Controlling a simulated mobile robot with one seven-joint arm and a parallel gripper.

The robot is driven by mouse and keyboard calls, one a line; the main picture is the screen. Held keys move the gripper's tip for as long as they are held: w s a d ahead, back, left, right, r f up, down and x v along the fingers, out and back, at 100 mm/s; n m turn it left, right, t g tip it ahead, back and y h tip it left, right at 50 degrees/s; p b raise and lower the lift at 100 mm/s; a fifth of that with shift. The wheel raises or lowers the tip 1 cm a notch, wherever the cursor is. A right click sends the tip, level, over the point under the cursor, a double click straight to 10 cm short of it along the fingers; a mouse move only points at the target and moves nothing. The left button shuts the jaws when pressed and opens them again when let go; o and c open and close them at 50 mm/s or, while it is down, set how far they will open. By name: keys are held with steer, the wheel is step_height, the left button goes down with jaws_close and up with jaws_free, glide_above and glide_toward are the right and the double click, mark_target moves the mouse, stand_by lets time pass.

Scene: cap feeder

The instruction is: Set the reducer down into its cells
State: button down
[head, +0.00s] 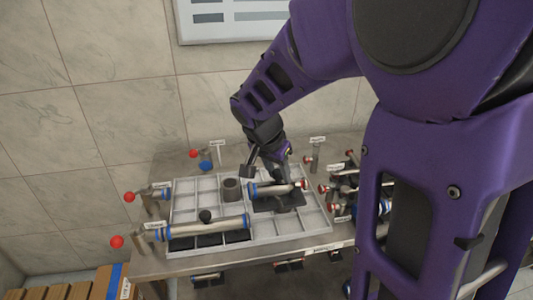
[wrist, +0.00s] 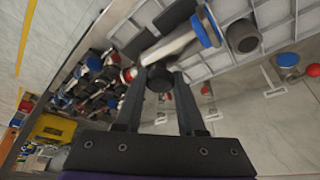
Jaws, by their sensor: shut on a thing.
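The reducer (head: 270,189) is a silver tapered pipe with a blue collar at its left end and a red one at its right. In the wrist view the reducer (wrist: 172,46) runs slantwise, and its black knob sits between the fingertips. My gripper (head: 266,172) is shut on that knob, above the reducer; it also shows in the wrist view (wrist: 158,82). The grey tray (head: 285,228) with its cells lies below. The reducer is over the back right cells, above a black pad (head: 283,203). Whether it touches the tray or pad cannot be told.
A longer pipe (head: 220,226) with blue collars and a black knob lies in the tray's front left. A grey cylinder (head: 231,188) stands left of the reducer. Red-knobbed levers (head: 145,190) line the left edge. A heap of pipe parts (head: 345,185) crowds the right.

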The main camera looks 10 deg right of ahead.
steer(key=shift+f+b, duration=1.95)
steer(key=shift+f, duration=2.75)
steer(key=shift+f, duration=0.55)
steer(key=shift+c, duration=2.2)
jaws_free()
steer(key=p+v, duration=0.8)
steer(key=v, duration=0.9)
steer(key=shift+r, duration=0.15)
